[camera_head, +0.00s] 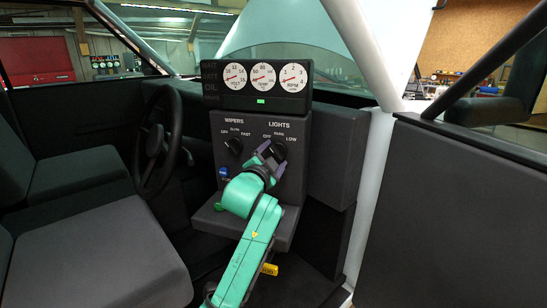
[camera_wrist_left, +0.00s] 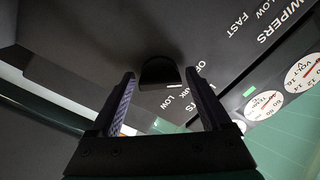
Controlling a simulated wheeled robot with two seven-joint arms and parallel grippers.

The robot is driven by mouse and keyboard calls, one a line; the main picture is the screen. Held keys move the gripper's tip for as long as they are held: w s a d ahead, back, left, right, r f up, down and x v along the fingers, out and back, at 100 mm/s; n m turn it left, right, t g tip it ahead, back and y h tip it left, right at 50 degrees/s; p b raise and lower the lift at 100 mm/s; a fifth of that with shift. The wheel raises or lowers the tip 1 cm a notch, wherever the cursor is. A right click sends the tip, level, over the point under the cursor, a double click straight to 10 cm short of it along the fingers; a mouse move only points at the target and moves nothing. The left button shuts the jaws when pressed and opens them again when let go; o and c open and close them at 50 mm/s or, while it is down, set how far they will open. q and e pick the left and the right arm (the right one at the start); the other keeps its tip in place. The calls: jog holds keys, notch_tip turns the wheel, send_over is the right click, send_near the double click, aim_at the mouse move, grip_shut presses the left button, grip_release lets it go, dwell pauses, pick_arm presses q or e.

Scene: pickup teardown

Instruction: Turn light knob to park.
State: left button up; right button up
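The lights knob (camera_wrist_left: 160,73) is a dark round knob on the dash panel under the LIGHTS label. A white mark sits on its edge, near the partly hidden PARK label in the left wrist view. In the head view the knob (camera_head: 281,151) is partly hidden by my left gripper (camera_head: 269,156). My left gripper (camera_wrist_left: 160,78) is open, its two fingers apart with the knob between and just beyond their tips. Gaps show on both sides, so the fingers do not grip it. The exact knob setting is hard to tell. My right gripper is not in view.
The wipers knob (camera_head: 234,146) is close by on the left, above a blue control (camera_head: 224,171). The gauge cluster (camera_head: 256,84) stands above the panel (camera_head: 218,122). The steering wheel (camera_head: 158,140) and seats (camera_head: 90,250) are at the left; a dark door (camera_head: 450,215) is at the right.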

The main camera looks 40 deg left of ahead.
pick_arm(q)
jog(key=c, duration=0.9)
jog(key=shift+c, duration=0.2)
jog(key=shift+m, duration=0.3)
jog(key=m+p, duration=0.2)
jog(key=m, duration=0.1)
jog(key=shift+r, duration=0.2)
jog(key=shift+m+p, duration=0.9)
jog(key=shift+m, duration=1.1)
jog(key=o, duration=1.4)
jog(key=shift+a, duration=0.1)
